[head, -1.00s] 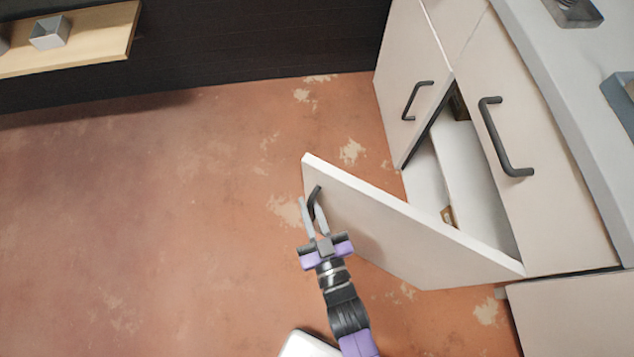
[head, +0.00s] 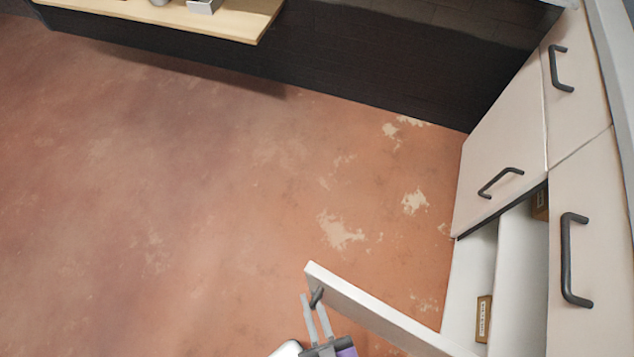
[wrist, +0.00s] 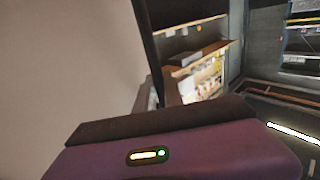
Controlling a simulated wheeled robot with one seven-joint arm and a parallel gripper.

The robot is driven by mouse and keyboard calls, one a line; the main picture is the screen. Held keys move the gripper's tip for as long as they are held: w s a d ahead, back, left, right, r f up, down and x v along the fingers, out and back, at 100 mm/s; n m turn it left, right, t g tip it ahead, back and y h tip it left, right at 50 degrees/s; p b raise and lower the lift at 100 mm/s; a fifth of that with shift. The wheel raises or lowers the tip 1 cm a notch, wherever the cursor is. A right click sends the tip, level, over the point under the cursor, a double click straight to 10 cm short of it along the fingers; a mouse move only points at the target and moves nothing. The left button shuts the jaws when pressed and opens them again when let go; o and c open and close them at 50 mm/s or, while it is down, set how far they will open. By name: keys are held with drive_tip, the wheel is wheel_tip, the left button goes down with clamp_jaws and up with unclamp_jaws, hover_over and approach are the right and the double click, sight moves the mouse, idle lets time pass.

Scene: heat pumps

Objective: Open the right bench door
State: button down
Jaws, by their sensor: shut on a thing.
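The right bench door (head: 375,315) is a pale panel swung well out from the bench, seen nearly edge-on in the head view. My gripper (head: 316,300) is at the door's free edge, shut on the dark door handle (head: 317,296). In the wrist view a broad pale surface, likely the door (wrist: 60,60), fills the left side, and a dark bar beside it may be the handle (wrist: 149,45). The fingertips do not show clearly there. The opened compartment shows a white shelf (head: 510,270) and small brown labelled boxes (head: 484,318).
The neighbouring closed door (head: 500,150) and drawer fronts (head: 590,220) with dark handles stand at the right. A wooden shelf (head: 230,22) is on the dark back wall. The reddish floor to the left is clear.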

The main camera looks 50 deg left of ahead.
idle(0.3)
drive_tip(key=c, duration=1.7)
unclamp_jaws()
drive_tip(key=shift+c, duration=0.2)
drive_tip(key=v, duration=0.7)
drive_tip(key=shift+s+d, duration=0.2)
drive_tip(key=shift+d, duration=0.15)
